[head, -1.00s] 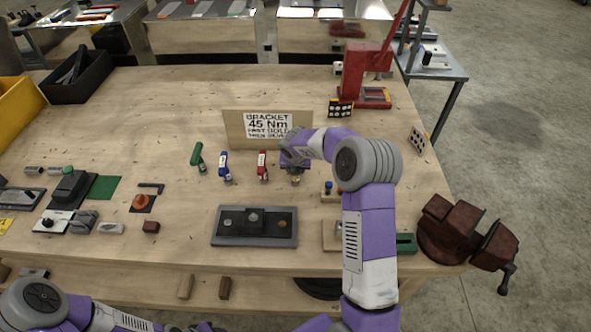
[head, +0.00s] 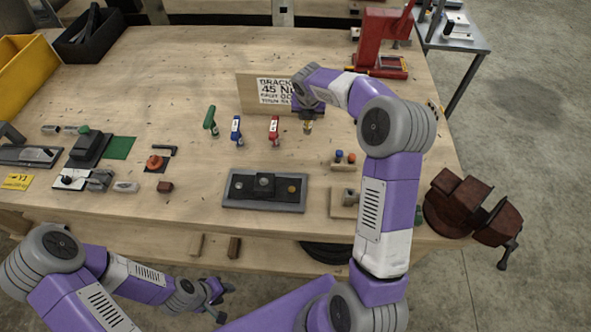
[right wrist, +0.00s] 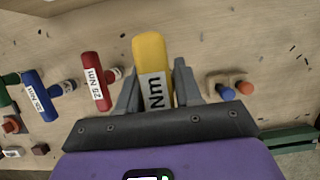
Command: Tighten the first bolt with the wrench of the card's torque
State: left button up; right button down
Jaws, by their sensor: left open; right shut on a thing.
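The card (head: 273,91) on the table reads "BRACKET 45 Nm"; my right arm partly covers it. My right gripper (head: 308,112) is shut on the yellow wrench (right wrist: 152,60), which hangs below it in the head view. Its label shows "Nm", the number hidden. The red wrench (head: 274,130), labelled 25 Nm in the right wrist view, the blue wrench (head: 236,130) and the green wrench (head: 210,121) stand in a row to the left. The bracket (head: 264,185) lies on a dark plate (head: 262,204) with bolt heads left and right. My left gripper (head: 222,301) is open and empty at the near edge.
A block with blue and orange-red pieces (head: 343,161) and a wooden fixture (head: 344,204) are right of the plate. A rusty vise (head: 462,205) is at the right corner. A red press (head: 382,45) stands at the back. The table's middle back is clear.

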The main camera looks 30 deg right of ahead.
jog(key=shift+a, duration=0.1)
dwell(0.3)
jog(key=s+a+m+g+h+p, duration=0.2)
jog(key=s+a+m+g+p, duration=0.1)
jog(key=s+a+m, duration=0.9)
jog(key=shift+s+f+g, duration=0.2)
jog(key=shift+s+g, duration=0.3)
jog(key=shift+s, duration=0.45)
